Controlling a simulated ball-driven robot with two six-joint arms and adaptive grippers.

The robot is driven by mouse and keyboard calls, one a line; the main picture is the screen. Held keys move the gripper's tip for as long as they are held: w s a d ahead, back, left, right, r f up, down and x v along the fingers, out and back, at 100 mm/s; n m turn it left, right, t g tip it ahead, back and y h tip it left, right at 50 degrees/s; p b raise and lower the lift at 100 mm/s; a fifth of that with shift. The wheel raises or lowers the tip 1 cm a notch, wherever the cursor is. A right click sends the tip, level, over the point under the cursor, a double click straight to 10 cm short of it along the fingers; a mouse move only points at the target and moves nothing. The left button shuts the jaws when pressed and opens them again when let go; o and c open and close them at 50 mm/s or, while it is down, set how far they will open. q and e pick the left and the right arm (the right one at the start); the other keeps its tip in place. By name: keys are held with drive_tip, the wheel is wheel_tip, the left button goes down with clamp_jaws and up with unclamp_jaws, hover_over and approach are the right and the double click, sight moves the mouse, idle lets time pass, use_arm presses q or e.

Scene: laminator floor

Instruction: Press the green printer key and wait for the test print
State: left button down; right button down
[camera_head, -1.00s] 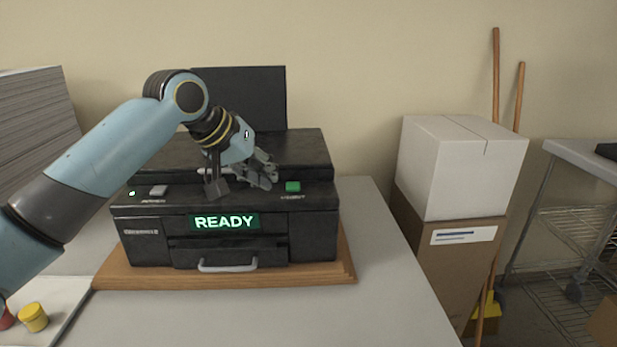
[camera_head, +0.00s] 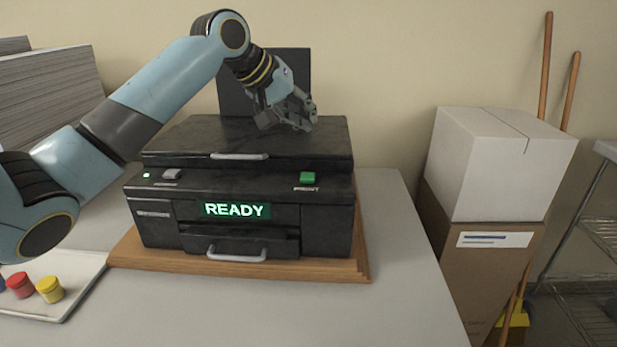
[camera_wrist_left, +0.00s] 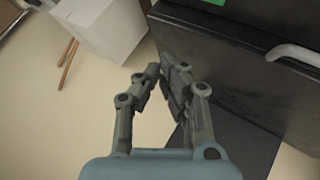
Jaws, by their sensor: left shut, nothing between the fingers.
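The black printer (camera_head: 330,220) stands on a wooden board on the table. My left gripper (camera_head: 303,126) is shut and empty, above and behind the green key, over the printer's lid, apart from the key. In the left wrist view its fingers (camera_wrist_left: 163,75) come together with nothing between them. No paper shows at the printer's front. My right gripper is not seen.
A grey key (camera_head: 171,174) and a small green light (camera_head: 146,175) are on the printer's left. A tray (camera_head: 75,295) with coloured jars lies at lower left. Paper stacks (camera_head: 60,95) stand behind. Boxes (camera_head: 500,160) stand right of the table. The table front is clear.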

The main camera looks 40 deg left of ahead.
use_arm(q)
drive_tip(key=b, duration=0.8)
hover_over(305, 174)
wheel_tip(305, 174, down, 6)
drive_tip(key=shift+f, duration=0.25)
drive_tip(key=shift+d+f, duration=0.1)
drive_tip(key=shift+f, duration=0.85)
drive_tip(key=shift+f, duration=0.1)
drive_tip(key=shift+f+p, duration=0.3)
drive_tip(key=shift+p, duration=0.15)
